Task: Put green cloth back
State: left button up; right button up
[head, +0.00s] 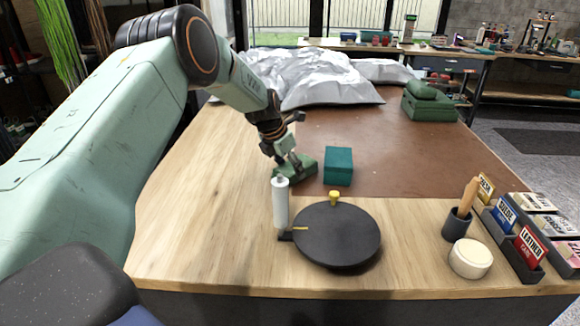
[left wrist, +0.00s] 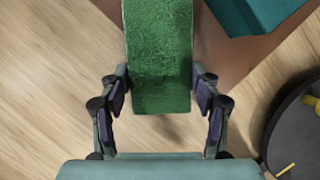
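A green cloth (head: 308,165) lies on the table, left of a teal box (head: 338,166). My left gripper (head: 291,163) is low over it and hides part of it. In the left wrist view the cloth (left wrist: 158,60) is a long flat green strip, its near end between the two spread fingers of the gripper (left wrist: 160,85). The fingertips are close to its side edges; I cannot tell whether they touch. The fingers look open. My right gripper is not in view.
A white bottle (head: 280,202) and a black round turntable (head: 338,236) stand just in front. A green folded stack (head: 430,103) lies at the back right. A brush cup (head: 457,223) and boxes (head: 527,245) are at right. The brown mat (head: 400,150) has free room.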

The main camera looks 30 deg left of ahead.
pick_arm(q)
jog(key=o, duration=0.3)
jog(key=shift+s, duration=0.1)
jog(key=shift+o, duration=0.8)
jog(key=shift+d+r, duration=0.1)
jog(key=shift+d, duration=0.1)
jog(key=shift+a, duration=0.2)
jog(key=shift+r, duration=0.2)
jog(key=d+p+v, duration=0.1)
jog(key=p+v, duration=0.1)
jog(key=v, duration=0.9)
jog(key=shift+a+r+p, duration=0.3)
jog(key=shift+a+r, duration=0.05)
jog(key=shift+r, duration=0.05)
jog(key=shift+s+a, duration=0.1)
